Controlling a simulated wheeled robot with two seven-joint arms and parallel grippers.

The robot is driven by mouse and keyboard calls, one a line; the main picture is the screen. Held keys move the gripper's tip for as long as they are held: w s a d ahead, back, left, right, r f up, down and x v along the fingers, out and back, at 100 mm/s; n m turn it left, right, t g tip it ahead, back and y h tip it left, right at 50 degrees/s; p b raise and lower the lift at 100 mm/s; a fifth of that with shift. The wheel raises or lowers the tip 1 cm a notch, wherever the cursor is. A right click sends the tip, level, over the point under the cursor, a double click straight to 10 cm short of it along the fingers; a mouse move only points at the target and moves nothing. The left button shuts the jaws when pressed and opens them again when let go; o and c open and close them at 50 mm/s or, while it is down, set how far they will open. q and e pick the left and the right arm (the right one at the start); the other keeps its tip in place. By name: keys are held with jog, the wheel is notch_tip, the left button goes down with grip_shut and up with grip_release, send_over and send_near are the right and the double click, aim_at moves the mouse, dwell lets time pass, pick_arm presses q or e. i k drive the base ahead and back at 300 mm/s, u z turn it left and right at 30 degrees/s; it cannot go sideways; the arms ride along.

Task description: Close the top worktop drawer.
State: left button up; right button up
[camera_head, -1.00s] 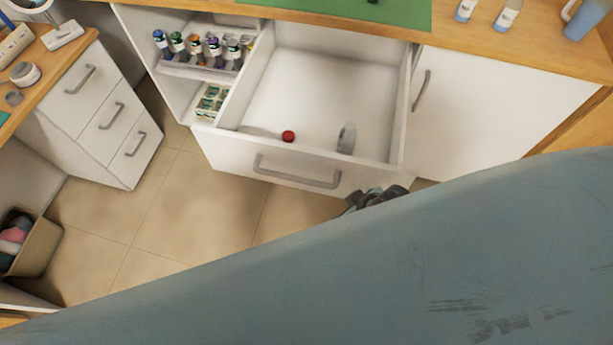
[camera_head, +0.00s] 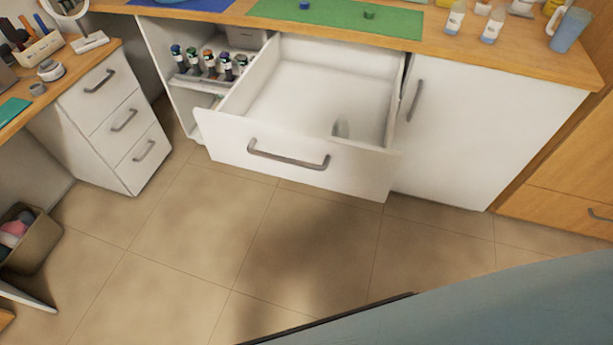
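The top worktop drawer (camera_head: 290,157) is white with a grey bar handle (camera_head: 288,155) and stands pulled well out below the wooden worktop (camera_head: 460,50). No gripper is in the head view. A large blue-grey part of my own body fills the lower right corner, apart from the drawer.
An open shelf with several small bottles (camera_head: 208,66) is left of the drawer. A closed white cupboard door (camera_head: 480,130) is to its right. A white three-drawer unit (camera_head: 115,125) and a bin (camera_head: 30,240) stand at left. Tiled floor (camera_head: 300,235) in front is clear.

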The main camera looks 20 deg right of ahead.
aim_at(278, 117)
jog(key=z, duration=1.1)
jog(key=i, duration=0.65)
jog(key=u, duration=1.6)
jog(key=k, duration=0.6)
jog(key=z, duration=0.95)
jog(key=i, duration=0.5)
